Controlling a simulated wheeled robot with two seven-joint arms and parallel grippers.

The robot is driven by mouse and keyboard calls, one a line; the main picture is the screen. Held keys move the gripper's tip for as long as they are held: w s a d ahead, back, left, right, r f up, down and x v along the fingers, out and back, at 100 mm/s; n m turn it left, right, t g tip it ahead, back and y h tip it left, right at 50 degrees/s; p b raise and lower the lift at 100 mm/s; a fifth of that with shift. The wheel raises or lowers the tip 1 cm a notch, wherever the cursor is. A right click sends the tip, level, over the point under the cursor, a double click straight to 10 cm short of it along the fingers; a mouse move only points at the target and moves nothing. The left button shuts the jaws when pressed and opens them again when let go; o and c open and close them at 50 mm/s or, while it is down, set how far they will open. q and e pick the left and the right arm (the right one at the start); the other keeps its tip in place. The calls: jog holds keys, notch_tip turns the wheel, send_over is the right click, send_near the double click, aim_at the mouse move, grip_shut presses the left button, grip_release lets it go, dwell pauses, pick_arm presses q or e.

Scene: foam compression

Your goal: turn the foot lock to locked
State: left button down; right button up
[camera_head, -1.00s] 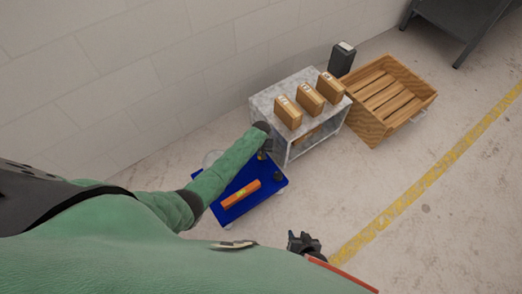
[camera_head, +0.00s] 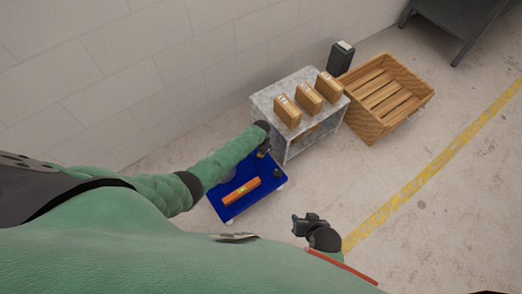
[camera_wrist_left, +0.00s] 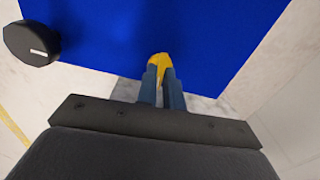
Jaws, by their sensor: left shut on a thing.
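A blue platform cart (camera_head: 240,207) stands on the floor beside the grey shelf unit. My left gripper (camera_head: 262,152) is at its far edge, near the shelf. In the left wrist view its fingers (camera_wrist_left: 164,80) are shut on a small yellow piece (camera_wrist_left: 160,62), seemingly the foot lock lever, at the edge of the blue deck (camera_wrist_left: 200,35). The fingers partly hide it, and I cannot tell its setting. My right gripper (camera_head: 297,226) hangs apart from the cart, above the floor at lower centre; its jaws are too small to read.
An orange level (camera_head: 241,190) lies on the deck. A black round thing (camera_wrist_left: 30,42) is at the deck's edge. The grey shelf unit (camera_head: 280,90) bears three cardboard boxes (camera_head: 309,98). A wooden crate (camera_head: 388,98) and a dark bin (camera_head: 341,58) stand beyond. Floor at right is clear.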

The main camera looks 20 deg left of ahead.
pick_arm(q)
jog(key=shift+m, duration=0.4)
pick_arm(e)
jog(key=shift+r, duration=0.35)
pick_arm(q)
jog(key=c, duration=1.5)
grip_release()
jog(key=shift+r, duration=0.1)
